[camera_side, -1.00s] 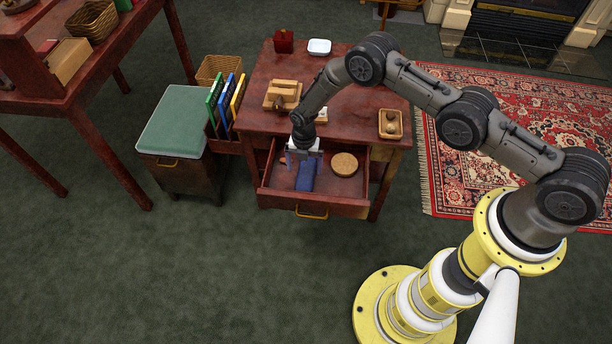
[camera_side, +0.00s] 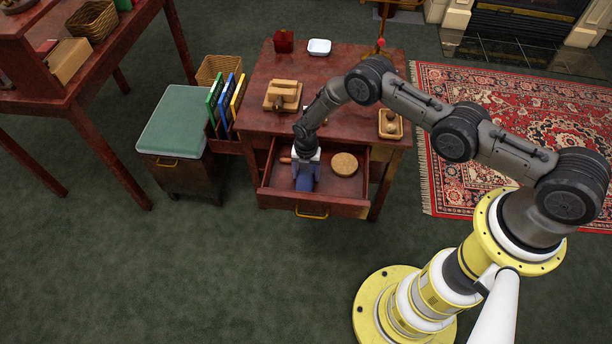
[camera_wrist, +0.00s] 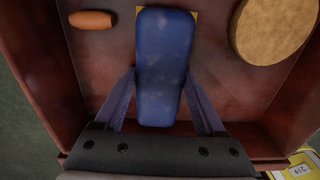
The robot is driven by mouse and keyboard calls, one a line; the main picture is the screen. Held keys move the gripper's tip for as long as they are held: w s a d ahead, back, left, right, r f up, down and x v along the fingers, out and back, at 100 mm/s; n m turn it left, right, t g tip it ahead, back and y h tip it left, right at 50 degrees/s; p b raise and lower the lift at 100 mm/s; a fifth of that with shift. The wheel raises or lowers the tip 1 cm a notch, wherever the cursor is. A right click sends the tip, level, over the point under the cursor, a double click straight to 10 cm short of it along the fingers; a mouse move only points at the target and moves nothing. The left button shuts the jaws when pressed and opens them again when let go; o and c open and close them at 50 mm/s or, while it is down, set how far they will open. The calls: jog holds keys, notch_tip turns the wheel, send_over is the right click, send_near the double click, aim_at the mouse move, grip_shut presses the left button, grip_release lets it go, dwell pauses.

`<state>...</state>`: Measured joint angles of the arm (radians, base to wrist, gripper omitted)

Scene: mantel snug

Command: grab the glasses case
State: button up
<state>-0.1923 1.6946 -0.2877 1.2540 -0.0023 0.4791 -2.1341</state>
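The glasses case, a blue rounded oblong (camera_wrist: 163,70), lies in the open drawer (camera_side: 335,207) of the desk. In the side view its near end (camera_side: 304,182) shows below my gripper. My gripper (camera_wrist: 163,82) is down in the drawer, with one finger on each side of the case. In the side view my gripper (camera_side: 306,172) hides much of the case.
A round cork-like disc (camera_side: 344,164) lies right of the case in the drawer. An orange cylinder (camera_wrist: 91,20) lies to its left. Something yellow (camera_wrist: 194,14) shows under the case's far end. The drawer walls (camera_wrist: 40,60) surround the gripper closely.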

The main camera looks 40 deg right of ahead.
jog(key=c, duration=0.7)
jog(key=shift+c, duration=0.4)
jog(key=shift+r, duration=0.1)
